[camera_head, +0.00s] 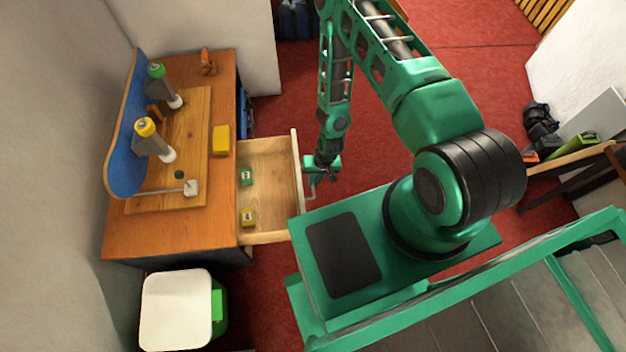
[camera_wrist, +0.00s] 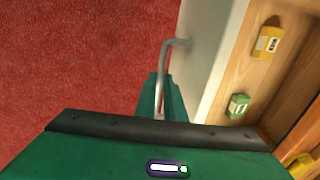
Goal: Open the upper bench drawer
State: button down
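The upper bench drawer (camera_head: 268,165) is pulled well out of the wooden bench (camera_head: 222,190), its inside in plain view. Its front panel also shows in the wrist view (camera_wrist: 212,45). A thin grey bar handle (camera_wrist: 164,75) stands off the drawer's front; part of it shows in the head view (camera_head: 311,191). My gripper (camera_head: 322,172) is at the handle, outside the drawer front. In the wrist view my gripper's green fingers (camera_wrist: 160,100) are close on both sides of the bar and appear shut on it. The exact contact is partly hidden.
A green box (camera_head: 246,177) and a yellow box (camera_head: 248,217) lie in the drawer. A skateboard deck (camera_head: 127,130) stands on the bench top. A white-topped stool (camera_head: 175,308) is near the bench's front corner. Red floor (camera_wrist: 75,60) is clear beyond the drawer front.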

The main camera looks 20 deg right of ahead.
jog(key=c, duration=1.8)
grip_release()
jog(key=shift+c, duration=0.2)
notch_tip(320, 180, up, 10)
jog(key=d, duration=0.2)
jog(key=shift+s+r, duration=0.15)
jog(key=shift+r, duration=0.1)
jog(key=w+d+r+h, duration=0.1)
jog(key=d+r, duration=0.4)
jog(key=r, duration=0.5)
jog(key=w+d+r+h, duration=0.1)
jog(key=d+r, duration=0.5)
jog(key=r, duration=0.4)
jog(key=d+r+h, duration=0.1)
jog(key=d+r, duration=0.4)
jog(key=r, duration=0.5)
jog(key=s+d+r+m, duration=0.1)
jog(key=s+r+m, duration=0.1)
jog(key=s+r, duration=0.8)
jog(key=s+d+r+m+y, duration=0.1)
jog(key=s+d+r, duration=0.1)
jog(key=s+r, duration=0.8)
jog(key=shift+s+r+m, duration=0.35)
jog(key=shift+r+m, duration=0.05)
jog(key=shift+r, duration=0.4)
